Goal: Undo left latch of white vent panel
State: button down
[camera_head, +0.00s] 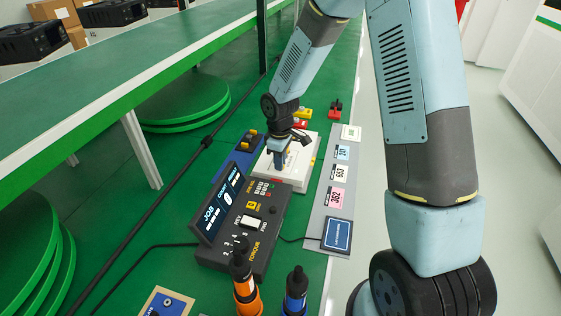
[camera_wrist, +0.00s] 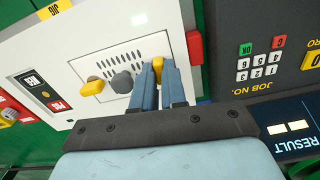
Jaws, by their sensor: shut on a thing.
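The white vent panel (camera_wrist: 118,52) fills the middle of the wrist view, with a slotted grille and a dark round knob (camera_wrist: 123,83). One yellow latch (camera_wrist: 157,65) is at its right in that picture, where the printing is upside down. My gripper (camera_wrist: 158,70) is shut on this latch, its blue fingers on either side, hiding part of it. A second yellow latch (camera_wrist: 92,88) lies sideways at the other side, apart from the fingers. In the head view my gripper (camera_head: 281,158) reaches down onto the white unit (camera_head: 298,176); the latches are too small to tell there.
A dark control box with keypad (camera_head: 246,215) stands close in front of the white unit. A red block (camera_wrist: 195,48) sits beside the gripped latch. A grey strip with labelled cards (camera_head: 320,212) lies to the right. Orange (camera_head: 246,288) and blue (camera_head: 294,292) tools stand in the foreground.

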jog(key=shift+n, duration=0.4)
jog(key=c, duration=1.2)
grip_release()
jog(key=shift+o, duration=0.2)
notch_tip(320, 180, up, 14)
jog(key=shift+f, duration=0.15)
